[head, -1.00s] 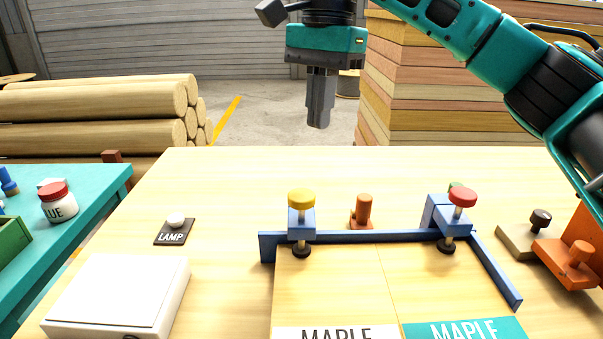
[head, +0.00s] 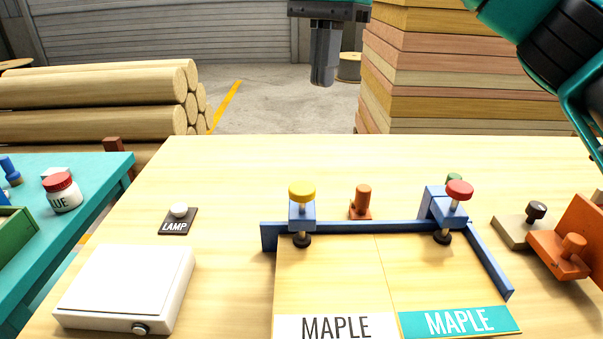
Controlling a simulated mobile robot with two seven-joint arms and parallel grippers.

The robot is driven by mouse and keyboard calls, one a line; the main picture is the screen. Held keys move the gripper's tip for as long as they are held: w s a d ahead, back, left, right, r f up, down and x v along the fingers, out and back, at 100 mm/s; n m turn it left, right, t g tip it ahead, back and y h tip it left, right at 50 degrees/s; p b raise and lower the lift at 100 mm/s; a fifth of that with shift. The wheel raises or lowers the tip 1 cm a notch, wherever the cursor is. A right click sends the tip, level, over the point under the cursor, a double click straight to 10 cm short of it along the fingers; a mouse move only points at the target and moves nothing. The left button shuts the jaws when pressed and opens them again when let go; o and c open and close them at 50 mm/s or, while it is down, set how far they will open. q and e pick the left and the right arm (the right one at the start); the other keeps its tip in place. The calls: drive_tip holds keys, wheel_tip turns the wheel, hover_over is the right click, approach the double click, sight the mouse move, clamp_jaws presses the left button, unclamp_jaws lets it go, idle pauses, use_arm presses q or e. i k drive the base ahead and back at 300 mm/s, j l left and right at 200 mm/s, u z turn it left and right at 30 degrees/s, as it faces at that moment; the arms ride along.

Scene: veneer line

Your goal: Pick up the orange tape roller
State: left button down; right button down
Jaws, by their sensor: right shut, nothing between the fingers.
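Two orange things are on the light wooden table (head: 225,170). A small upright orange one with a round post on a base (head: 362,200) stands behind the blue fence. A larger orange one with a knob and a raised plate (head: 570,252) is at the right edge, partly cut off. I cannot tell for sure which is the tape roller. My right gripper (head: 321,84) is shut and empty, points down and shows above the table's far edge, apart from both. My left gripper is not in view.
The blue fence (head: 350,228) carries a yellow-knobbed clamp (head: 302,193) and a red-knobbed clamp (head: 459,190) over two maple sheets (head: 330,270). A dark-knobbed block (head: 520,229) is beside the larger orange thing. A lamp button (head: 179,211) and white box (head: 125,285) are left. The table's back is clear.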

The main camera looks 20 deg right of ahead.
sight(359, 207)
drive_tip(key=k, duration=1)
